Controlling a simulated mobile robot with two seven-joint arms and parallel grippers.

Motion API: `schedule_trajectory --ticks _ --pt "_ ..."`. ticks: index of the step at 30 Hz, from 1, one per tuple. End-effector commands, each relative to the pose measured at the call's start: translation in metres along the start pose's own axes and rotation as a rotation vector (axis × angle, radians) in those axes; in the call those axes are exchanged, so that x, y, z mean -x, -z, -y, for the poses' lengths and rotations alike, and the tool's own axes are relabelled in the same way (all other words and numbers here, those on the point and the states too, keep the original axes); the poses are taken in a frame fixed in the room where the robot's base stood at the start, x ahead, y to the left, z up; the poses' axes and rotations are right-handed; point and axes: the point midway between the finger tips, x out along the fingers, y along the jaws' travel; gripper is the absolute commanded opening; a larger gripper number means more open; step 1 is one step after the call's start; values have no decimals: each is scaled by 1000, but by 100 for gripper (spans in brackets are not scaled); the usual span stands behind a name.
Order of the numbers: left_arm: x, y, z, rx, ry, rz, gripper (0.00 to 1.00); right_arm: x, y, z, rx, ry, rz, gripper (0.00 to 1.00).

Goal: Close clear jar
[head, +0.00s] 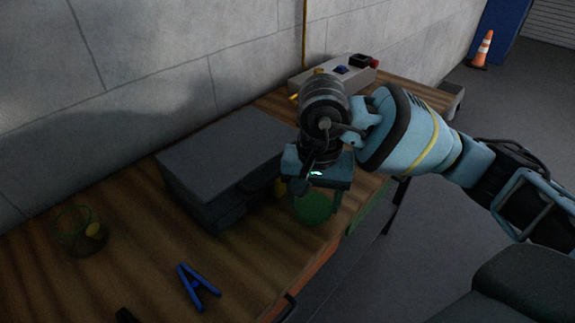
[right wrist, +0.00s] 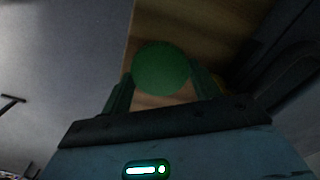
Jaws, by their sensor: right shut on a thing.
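A round green lid (head: 314,206) is between the fingers of my right gripper (head: 316,200), near the bench's front edge. The lid also shows in the right wrist view (right wrist: 162,67), with the two fingers on either side of it. My right gripper is shut on the lid, well to the right of the jar. My left gripper is not in view.
A closed dark grey case (head: 225,155) lies on the bench between the jar and my right gripper. A blue clamp (head: 198,287) lies in front. A grey box with switches (head: 335,78) stands at the back. A traffic cone (head: 482,50) stands far right.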

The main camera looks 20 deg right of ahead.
Motion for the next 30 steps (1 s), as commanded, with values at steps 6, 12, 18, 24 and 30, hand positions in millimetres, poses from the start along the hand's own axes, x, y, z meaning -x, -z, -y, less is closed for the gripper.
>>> schedule_trajectory --ticks 6,12,18,24,30 --pt "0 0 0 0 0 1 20 -5 -4 -2 370 -1 1 41" --pt "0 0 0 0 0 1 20 -7 -6 -3 565 0 3 41" --pt "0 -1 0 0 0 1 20 -8 -7 -4 608 1 3 41" --pt "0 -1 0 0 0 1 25 -8 -7 -4 606 0 3 41" --pt "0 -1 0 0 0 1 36 -8 -7 -4 605 0 2 41"
